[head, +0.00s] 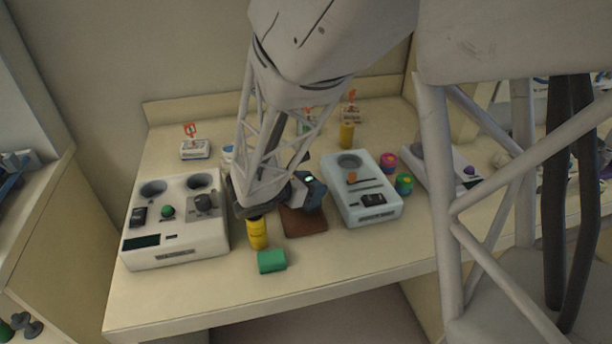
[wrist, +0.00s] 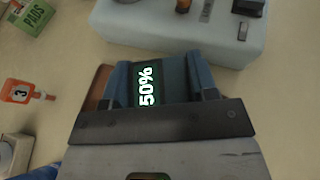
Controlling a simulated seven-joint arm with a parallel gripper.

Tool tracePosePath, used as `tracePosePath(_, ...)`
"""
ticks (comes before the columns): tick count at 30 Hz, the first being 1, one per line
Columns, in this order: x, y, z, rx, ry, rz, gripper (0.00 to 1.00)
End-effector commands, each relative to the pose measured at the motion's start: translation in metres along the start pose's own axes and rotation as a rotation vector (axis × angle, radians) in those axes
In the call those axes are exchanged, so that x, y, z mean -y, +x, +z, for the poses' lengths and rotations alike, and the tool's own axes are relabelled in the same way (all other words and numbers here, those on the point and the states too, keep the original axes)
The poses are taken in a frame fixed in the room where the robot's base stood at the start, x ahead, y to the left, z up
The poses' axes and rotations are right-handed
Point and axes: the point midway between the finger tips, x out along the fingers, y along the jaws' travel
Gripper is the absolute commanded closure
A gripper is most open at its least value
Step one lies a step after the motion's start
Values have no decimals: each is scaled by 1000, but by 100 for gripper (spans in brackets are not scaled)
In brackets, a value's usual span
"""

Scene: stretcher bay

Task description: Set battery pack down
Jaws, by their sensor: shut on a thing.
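The battery pack (wrist: 173,78) is a blue block with a dark screen reading "50%" in green-white digits. My gripper (wrist: 172,98) is shut on it. In the head view my gripper (head: 302,190) holds the pack (head: 314,191) low above the table, between the left console and the pale blue unit. A brown square pad (head: 304,223) lies just below and in front of the pack. In the wrist view a brown edge (wrist: 101,86) shows beside and under the pack. I cannot tell whether the pack touches the pad. My wrist hides part of the pack.
A white console (head: 190,240) stands at left, a pale blue unit (head: 370,208) close at right. A yellow cylinder (head: 257,236) and a green block (head: 271,262) are in front. Pink (head: 389,161) and green (head: 404,184) round pieces stand further right. The table's front strip is clear.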

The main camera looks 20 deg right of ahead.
Motion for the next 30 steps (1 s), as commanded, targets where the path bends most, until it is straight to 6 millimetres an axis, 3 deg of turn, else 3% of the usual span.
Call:
tracePosePath(10,0,1,-1,0,0,0,86)
tracePosePath(11,0,1,-2,0,-1,0,45)
tracePosePath(16,0,1,-2,0,0,0,21)
tracePosePath(30,0,-3,1,1,0,1,21)
